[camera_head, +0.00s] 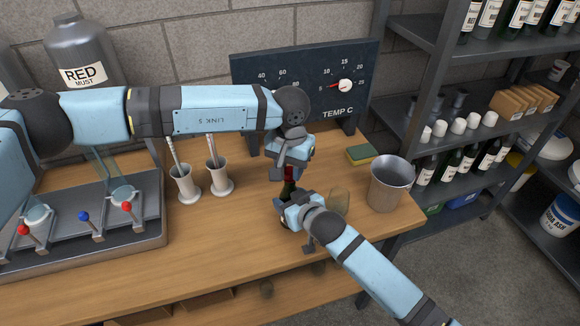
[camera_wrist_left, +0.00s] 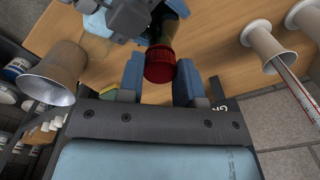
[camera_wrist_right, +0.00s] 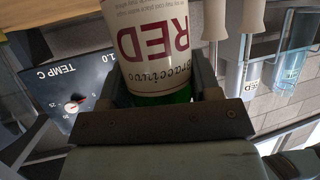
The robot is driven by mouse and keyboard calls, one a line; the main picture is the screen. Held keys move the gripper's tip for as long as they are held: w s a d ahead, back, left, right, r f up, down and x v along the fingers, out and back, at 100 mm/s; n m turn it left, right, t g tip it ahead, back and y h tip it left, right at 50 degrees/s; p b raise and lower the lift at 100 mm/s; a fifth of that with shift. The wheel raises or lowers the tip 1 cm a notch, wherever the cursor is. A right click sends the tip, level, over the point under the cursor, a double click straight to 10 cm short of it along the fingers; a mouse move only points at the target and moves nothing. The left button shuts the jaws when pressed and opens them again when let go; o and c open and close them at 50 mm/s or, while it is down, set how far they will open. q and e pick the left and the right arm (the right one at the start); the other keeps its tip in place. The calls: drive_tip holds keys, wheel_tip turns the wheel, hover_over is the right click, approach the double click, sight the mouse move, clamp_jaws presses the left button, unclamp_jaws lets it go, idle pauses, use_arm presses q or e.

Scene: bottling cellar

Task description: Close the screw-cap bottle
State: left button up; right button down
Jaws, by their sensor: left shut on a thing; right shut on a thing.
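A dark green bottle (camera_head: 287,189) with a red cap (camera_head: 289,172) stands upright above or on the bench. The cap sits at the top of the bottle's neck; whether it is fully seated I cannot tell. My left gripper (camera_head: 287,166) reaches down from above, shut on the cap. In the left wrist view the red cap (camera_wrist_left: 159,66) is between the two blue fingers. My right gripper (camera_head: 290,206) is lower and shut on the bottle's body. In the right wrist view the bottle's white "RED" label (camera_wrist_right: 158,45) fills the space between the fingers; the bottle's base is hidden.
A metal bucket (camera_head: 391,184) and a yellow-green sponge (camera_head: 360,154) are at the right of the bench. Two white holders (camera_head: 185,186) with instruments stand left. A temperature board (camera_head: 310,85) is behind. A metal tray with levers (camera_head: 110,232) is far left.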

use_arm(q)
drive_tip(key=m, duration=0.7)
drive_tip(key=o, duration=0.9)
drive_tip(key=shift+r, duration=0.1)
drive_tip(key=shift+r, duration=2.15)
drive_tip(key=shift+c, duration=0.4)
